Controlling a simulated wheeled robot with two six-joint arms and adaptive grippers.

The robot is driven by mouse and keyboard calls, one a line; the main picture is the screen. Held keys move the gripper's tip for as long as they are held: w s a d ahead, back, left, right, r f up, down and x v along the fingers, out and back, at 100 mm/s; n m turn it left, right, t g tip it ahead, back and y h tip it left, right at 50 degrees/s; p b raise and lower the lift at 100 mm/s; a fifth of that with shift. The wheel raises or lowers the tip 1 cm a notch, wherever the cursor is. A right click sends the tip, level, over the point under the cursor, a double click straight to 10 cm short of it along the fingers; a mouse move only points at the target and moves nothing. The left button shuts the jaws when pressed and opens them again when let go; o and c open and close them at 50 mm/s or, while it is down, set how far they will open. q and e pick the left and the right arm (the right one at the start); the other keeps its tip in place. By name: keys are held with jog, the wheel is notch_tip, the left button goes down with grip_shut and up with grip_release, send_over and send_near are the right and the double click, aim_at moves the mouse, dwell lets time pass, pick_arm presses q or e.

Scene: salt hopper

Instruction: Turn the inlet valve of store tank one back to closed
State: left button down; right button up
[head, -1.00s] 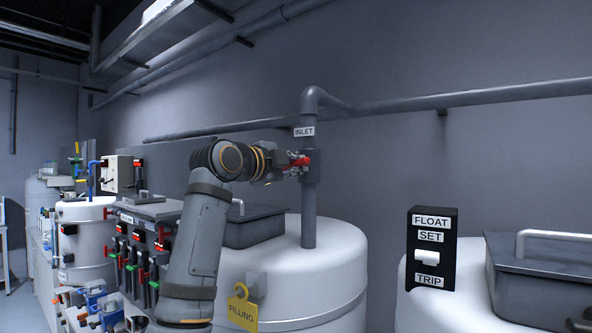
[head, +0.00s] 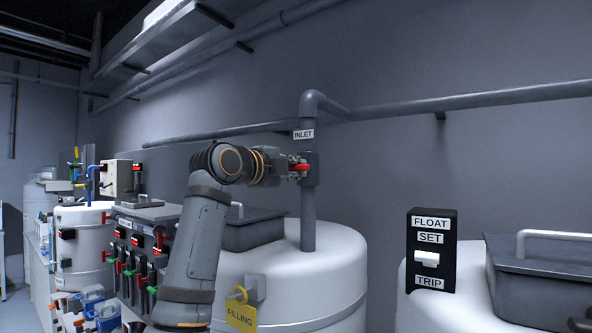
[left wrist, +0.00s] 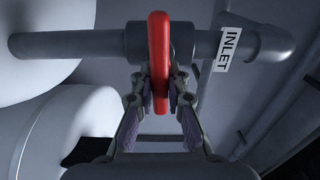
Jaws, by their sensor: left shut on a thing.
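The inlet valve has a red handle (head: 300,168) on a grey vertical pipe (head: 309,215) that goes down into the white tank's top (head: 270,262). A white INLET label (head: 303,134) is on the pipe above it. My left gripper (head: 290,167) is at the handle. In the left wrist view the red handle (left wrist: 160,62) stands between the two fingers of my left gripper (left wrist: 160,90), which are shut on its edge. There the handle looks edge-on, across the pipe (left wrist: 75,45). My right gripper is not in view.
A yellow FILLING tag (head: 240,313) hangs on the tank's front. A black float switch box (head: 431,250) stands on the white tank at right, beside a dark hatch (head: 540,285). A grey pipe (head: 470,102) runs along the wall. Valves and tanks crowd the left.

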pick_arm(q)
jog(key=c, duration=1.6)
grip_release()
jog(key=shift+f, duration=0.2)
jog(key=shift+o, duration=1.4)
jog(key=shift+s+r, duration=0.15)
jog(key=shift+s+a, duration=0.25)
jog(key=v, duration=1.1)
jog(key=shift+s, duration=0.15)
